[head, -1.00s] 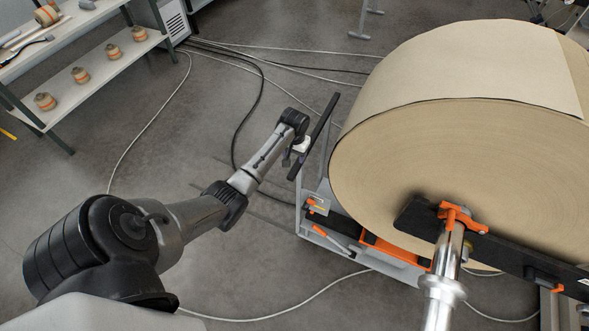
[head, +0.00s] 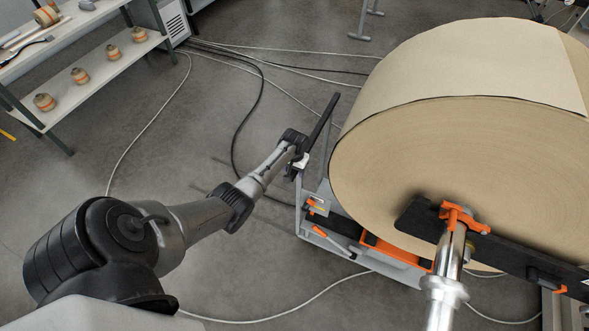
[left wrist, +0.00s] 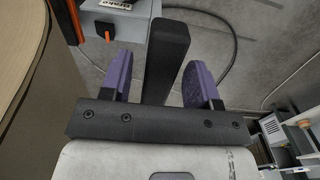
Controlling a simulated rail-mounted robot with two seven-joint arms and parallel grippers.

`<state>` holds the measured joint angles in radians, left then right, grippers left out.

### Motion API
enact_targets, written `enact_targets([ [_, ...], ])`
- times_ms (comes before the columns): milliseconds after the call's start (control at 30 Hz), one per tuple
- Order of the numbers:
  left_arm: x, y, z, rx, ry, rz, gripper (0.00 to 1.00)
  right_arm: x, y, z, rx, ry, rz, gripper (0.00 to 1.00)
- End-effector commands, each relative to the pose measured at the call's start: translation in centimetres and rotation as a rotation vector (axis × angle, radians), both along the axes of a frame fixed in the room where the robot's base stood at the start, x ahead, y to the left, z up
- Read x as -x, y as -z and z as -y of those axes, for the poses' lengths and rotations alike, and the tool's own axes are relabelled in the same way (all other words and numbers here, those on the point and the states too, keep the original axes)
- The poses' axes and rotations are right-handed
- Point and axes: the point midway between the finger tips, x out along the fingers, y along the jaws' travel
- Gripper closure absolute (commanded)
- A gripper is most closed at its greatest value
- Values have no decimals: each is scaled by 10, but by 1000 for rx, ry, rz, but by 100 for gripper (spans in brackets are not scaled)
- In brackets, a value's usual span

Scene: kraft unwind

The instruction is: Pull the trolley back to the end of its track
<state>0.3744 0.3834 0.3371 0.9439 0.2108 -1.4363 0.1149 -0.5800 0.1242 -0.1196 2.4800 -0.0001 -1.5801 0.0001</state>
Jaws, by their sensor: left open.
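The trolley (head: 303,222) is a low grey frame with orange parts beside the big kraft roll. Its black handle bar (head: 321,122) slants up at its left end. My left gripper (head: 298,167) is at the lower part of this bar. In the left wrist view the bar (left wrist: 169,45) stands between the two purple fingers of my open left gripper (left wrist: 157,75), with a gap to the right finger; contact with the left finger is unclear. The track is not clearly visible. My right gripper is not in view.
The kraft roll (head: 450,150) fills the right side, with a shiny shaft (head: 445,265) and orange clamp (head: 458,214) in front. Cables (head: 262,95) lie on the floor. A shelf (head: 95,75) with small rolls stands upper left. An orange lever (left wrist: 107,36) sits near the brake label.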

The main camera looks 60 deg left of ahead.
Motion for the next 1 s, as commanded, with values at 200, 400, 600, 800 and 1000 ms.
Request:
enact_targets([
  [200, 0, 0, 0, 0, 0, 0, 58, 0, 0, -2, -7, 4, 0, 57],
  [400, 0, 0, 0, 0, 0, 0, 77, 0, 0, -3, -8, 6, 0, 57],
  [600, 0, 0, 0, 0, 0, 0, 96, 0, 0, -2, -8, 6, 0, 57],
  [800, 0, 0, 0, 1, 0, -1, 100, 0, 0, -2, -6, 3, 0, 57],
  [1000, 2, 0, -4, -2, 5, -1, 100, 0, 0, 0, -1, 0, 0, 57],
])
